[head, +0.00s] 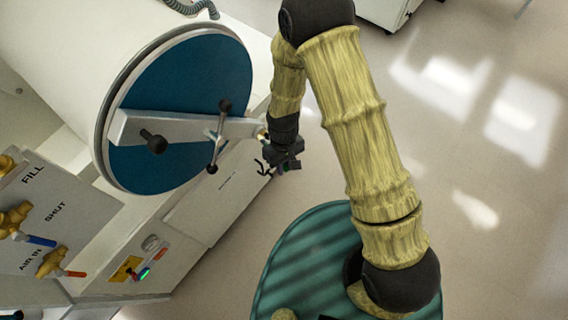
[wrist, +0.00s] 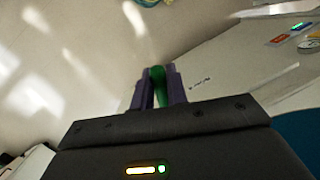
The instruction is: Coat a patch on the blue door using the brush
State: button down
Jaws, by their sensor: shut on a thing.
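The blue door (head: 205,80) is a round disc on the end of a white cylinder at the left of the head view. A grey bar with dark knobs crosses it. A sliver of the blue door shows at the right edge of the wrist view (wrist: 302,128). My gripper (head: 280,158) is just right of the door, near the bar's end. In the wrist view my gripper (wrist: 160,82) is shut on a green handle (wrist: 158,80), which I take for the brush. The bristles are not clear; I cannot tell whether they touch the door. I make out no coated patch.
The grey bar (head: 175,128) and its T-handle (head: 216,137) stand out from the door. A panel marked FILL and SHUT (head: 38,195) with brass valves is at lower left. A small box with a green light (head: 137,268) sits below the door. Open floor (head: 490,180) lies to the right.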

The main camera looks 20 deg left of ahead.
jog(key=shift+w+d, duration=0.2)
jog(key=shift+w, duration=0.4)
jog(key=shift+w+d, duration=0.35)
jog(key=shift+w, duration=0.3)
jog(key=shift+s, duration=0.2)
jog(key=shift+s+a, duration=0.3)
jog(key=shift+s, duration=0.3)
jog(key=shift+s+a, duration=0.3)
jog(key=shift+s, duration=0.25)
jog(key=shift+w, duration=0.1)
jog(key=shift+w+d, duration=0.25)
jog(key=shift+w, duration=0.45)
